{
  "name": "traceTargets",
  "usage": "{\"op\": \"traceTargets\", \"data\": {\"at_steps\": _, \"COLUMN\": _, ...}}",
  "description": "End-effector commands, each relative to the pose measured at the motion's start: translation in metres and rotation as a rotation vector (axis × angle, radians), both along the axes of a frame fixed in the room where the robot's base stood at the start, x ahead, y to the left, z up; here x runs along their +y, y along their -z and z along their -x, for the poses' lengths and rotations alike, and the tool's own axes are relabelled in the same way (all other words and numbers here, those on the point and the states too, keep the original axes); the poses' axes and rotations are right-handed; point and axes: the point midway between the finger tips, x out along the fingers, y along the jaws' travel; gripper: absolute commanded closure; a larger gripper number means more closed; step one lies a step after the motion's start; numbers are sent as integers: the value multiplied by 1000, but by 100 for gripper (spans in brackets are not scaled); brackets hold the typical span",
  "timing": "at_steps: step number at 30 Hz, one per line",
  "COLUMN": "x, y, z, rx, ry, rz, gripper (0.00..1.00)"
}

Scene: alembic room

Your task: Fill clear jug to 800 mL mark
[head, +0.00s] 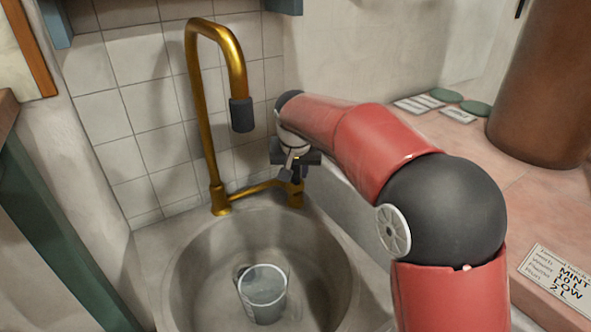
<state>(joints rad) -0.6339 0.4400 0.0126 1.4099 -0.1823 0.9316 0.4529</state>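The clear jug (263,297) stands upright in the round grey sink basin (200,270). It looks partly filled with something clear, but I cannot read any marks or a level. The brass tap (192,110) rises behind the basin, and its dark spout end (241,115) hangs above the jug. No stream shows below the spout. My gripper (295,180) is at the brass tap handle (296,194) at the right of the tap base. My arm and the small size hide whether the fingers are closed on the handle.
A pinkish counter (530,205) lies to the right, with a brown cylinder (545,80), green discs (446,95), and a printed card (562,280). A tiled wall (150,100) stands close behind the tap. A green-edged cabinet (60,240) is at left.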

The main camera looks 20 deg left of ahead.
Motion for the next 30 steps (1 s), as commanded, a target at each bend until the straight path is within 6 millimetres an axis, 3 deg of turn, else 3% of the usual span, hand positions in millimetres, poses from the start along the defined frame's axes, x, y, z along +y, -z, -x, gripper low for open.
{"op": "traceTargets", "data": {"at_steps": 5, "x": 2, "y": 0, "z": 1, "rx": 1, "ry": -2, "rz": -2, "gripper": 100}}
{"op": "traceTargets", "data": {"at_steps": 27, "x": 1, "y": -1, "z": 5, "rx": -59, "ry": -4, "rz": -79, "gripper": 100}}
{"op": "traceTargets", "data": {"at_steps": 28, "x": 1, "y": -1, "z": 5, "rx": -59, "ry": -4, "rz": -79, "gripper": 72}}
{"op": "traceTargets", "data": {"at_steps": 30, "x": 1, "y": -1, "z": 5, "rx": -59, "ry": -5, "rz": -78, "gripper": 63}}
